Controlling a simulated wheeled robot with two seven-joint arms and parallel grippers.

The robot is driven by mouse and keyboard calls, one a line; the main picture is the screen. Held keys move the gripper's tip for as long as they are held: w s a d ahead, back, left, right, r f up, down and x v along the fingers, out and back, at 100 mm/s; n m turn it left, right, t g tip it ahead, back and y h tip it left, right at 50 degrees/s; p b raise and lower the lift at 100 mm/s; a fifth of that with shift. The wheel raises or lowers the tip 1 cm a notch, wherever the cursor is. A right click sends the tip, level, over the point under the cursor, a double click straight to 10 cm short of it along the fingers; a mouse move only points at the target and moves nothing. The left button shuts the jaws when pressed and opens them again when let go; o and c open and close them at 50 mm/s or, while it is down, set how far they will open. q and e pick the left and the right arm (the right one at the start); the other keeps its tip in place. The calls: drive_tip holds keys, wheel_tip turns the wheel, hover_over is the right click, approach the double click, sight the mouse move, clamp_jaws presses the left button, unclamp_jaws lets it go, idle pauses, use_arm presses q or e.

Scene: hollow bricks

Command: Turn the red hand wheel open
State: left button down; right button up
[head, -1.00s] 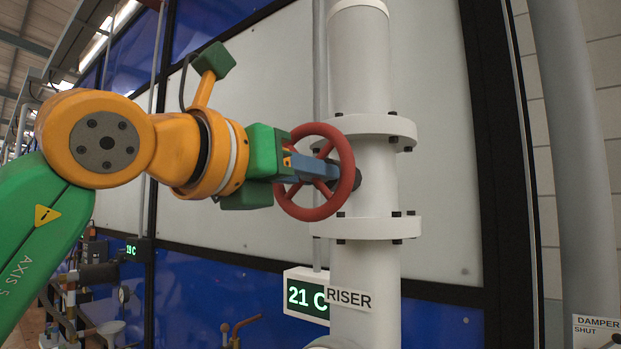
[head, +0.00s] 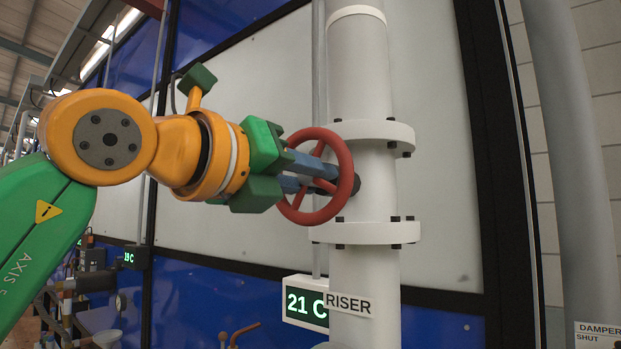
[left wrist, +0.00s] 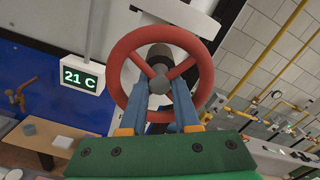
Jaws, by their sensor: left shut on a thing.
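The red hand wheel (head: 346,160) stands on a short dark stem at the left side of the white riser pipe (head: 360,75). My left gripper (head: 328,178) reaches in from the left, and its blue-grey fingers pass inside the rim, shut on the wheel near its hub. In the left wrist view the wheel (left wrist: 117,75) faces me with its grey hub and spokes. The left gripper (left wrist: 168,98) has a finger on each side of the lower part, below the hub. The fingers partly hide what lies between them. My right gripper is not in view.
A display reading 21 C (head: 304,302) and a RISER label (head: 348,305) are below the wheel. Pipe flanges (head: 375,232) sit above and below the stem. A grey pipe (head: 565,150) stands at the right.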

sight(306, 181)
use_arm(q)
drive_tip(key=c, duration=0.7)
unclamp_jaws()
drive_tip(key=shift+a, duration=0.1)
drive_tip(key=shift+o, duration=0.2)
drive_tip(key=shift+f+b+v, duration=0.1)
drive_tip(key=shift+b+v, duration=0.5)
drive_tip(key=shift+v, duration=0.25)
drive_tip(key=shift+f+b+v, duration=0.15)
drive_tip(key=shift+b+v, duration=0.4)
drive_tip(key=shift+v, duration=0.25)
drive_tip(key=v, duration=0.3)
drive_tip(key=shift+s+a+r+b, duration=0.2)
drive_tip(key=shift+s+r+b, duration=0.05)
drive_tip(key=shift+s+b, duration=0.15)
